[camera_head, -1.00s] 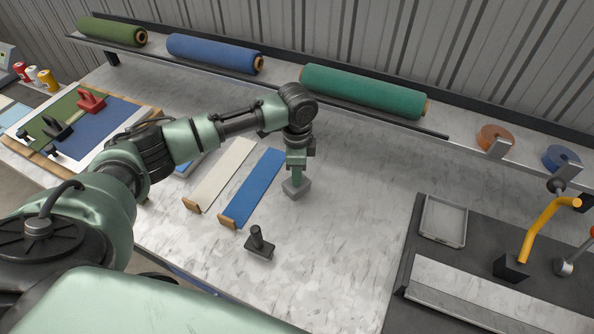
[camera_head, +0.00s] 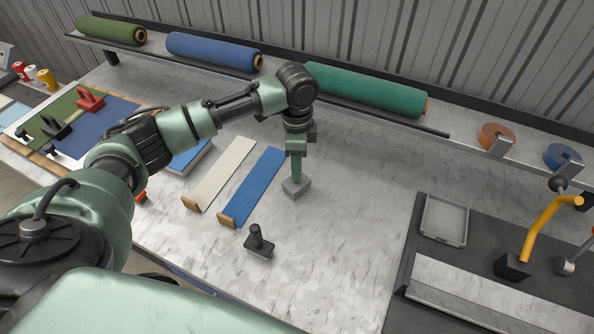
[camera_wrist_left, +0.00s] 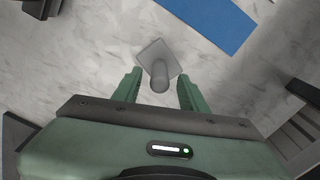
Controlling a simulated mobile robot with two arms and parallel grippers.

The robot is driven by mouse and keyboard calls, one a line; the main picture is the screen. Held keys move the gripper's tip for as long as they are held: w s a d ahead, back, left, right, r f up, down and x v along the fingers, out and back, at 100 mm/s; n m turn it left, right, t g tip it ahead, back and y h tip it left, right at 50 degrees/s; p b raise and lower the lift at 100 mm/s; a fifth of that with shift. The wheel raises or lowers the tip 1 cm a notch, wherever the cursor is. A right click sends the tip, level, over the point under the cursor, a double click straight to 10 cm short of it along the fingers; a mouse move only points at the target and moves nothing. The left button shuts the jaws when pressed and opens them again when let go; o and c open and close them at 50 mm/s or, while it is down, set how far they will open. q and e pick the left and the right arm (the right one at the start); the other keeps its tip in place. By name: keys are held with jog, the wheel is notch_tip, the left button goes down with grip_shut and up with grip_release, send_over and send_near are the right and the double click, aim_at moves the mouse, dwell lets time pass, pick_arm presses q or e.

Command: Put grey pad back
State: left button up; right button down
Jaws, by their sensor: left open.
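The grey pad (camera_head: 297,190) is a small square block lying on the pale marbled bench, right of the blue strip. The left wrist view shows it from above as a tilted square (camera_wrist_left: 153,53) with a round upright handle (camera_wrist_left: 159,77). My left gripper (camera_head: 296,172) points down over the pad. Its green fingers are open, one on each side of the handle, with gaps to it in the left wrist view (camera_wrist_left: 160,84). My right gripper is not in view.
A blue strip (camera_head: 254,185) and a cream strip (camera_head: 222,171) lie left of the pad. A dark pad with a handle (camera_head: 258,246) stands nearer the front. A grey tray (camera_head: 444,220) is at the right. The bench right of the pad is clear.

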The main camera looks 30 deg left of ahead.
pick_arm(q)
notch_tip(320, 180, up, 8)
jog(key=shift+f+b, duration=0.1)
jog(key=shift+b, duration=0.4)
